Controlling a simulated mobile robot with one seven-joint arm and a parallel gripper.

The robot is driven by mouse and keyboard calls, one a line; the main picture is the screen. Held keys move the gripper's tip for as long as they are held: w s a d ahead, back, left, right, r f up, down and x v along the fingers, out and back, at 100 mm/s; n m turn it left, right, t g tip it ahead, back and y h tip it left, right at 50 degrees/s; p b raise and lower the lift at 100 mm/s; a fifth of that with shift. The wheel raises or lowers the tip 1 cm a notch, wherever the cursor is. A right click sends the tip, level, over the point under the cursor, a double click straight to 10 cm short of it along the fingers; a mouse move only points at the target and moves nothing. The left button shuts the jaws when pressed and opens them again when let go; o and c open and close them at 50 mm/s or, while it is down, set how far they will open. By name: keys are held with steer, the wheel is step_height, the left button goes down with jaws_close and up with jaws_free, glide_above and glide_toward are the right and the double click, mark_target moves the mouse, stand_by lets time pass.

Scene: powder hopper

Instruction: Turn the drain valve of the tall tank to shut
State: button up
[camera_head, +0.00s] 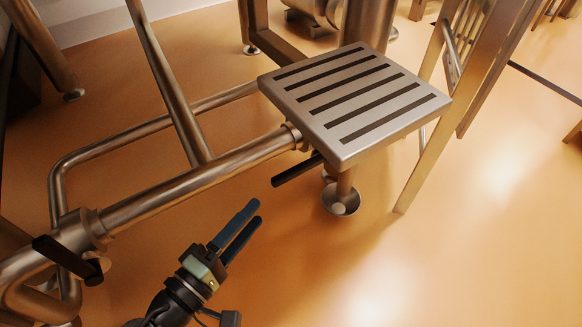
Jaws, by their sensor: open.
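My gripper (252,213) is in the lower middle, above the orange floor, pointing up and right. Its two dark fingers are parallel with a narrow gap and nothing between them. A black valve handle (296,170) sticks out to the lower left from under the stepped platform's edge, near the end of a steel pipe (200,185). It lies a little beyond my fingertips, apart from them. Another black valve handle (64,257) sits on the pipework at the lower left. The tall tank cannot be made out, so I cannot tell which handle is its drain valve.
A slotted metal step platform (336,150) stands above the right-hand handle and partly hides its mount. A thin pipe (125,140) and a slanted leg (165,80) are at the left. A metal ladder frame (425,150) stands at the right. The floor (430,270) at lower right is clear.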

mark_target(282, 184)
steer(key=b+x, duration=0.1)
steer(key=x, duration=0.3)
steer(key=b+x, duration=0.2)
steer(key=x, duration=0.2)
steer(key=b+x, duration=0.2)
steer(key=x, duration=0.3)
steer(key=shift+a+f, duration=0.15)
steer(key=shift+f, duration=0.1)
jaws_close()
stand_by(1.0)
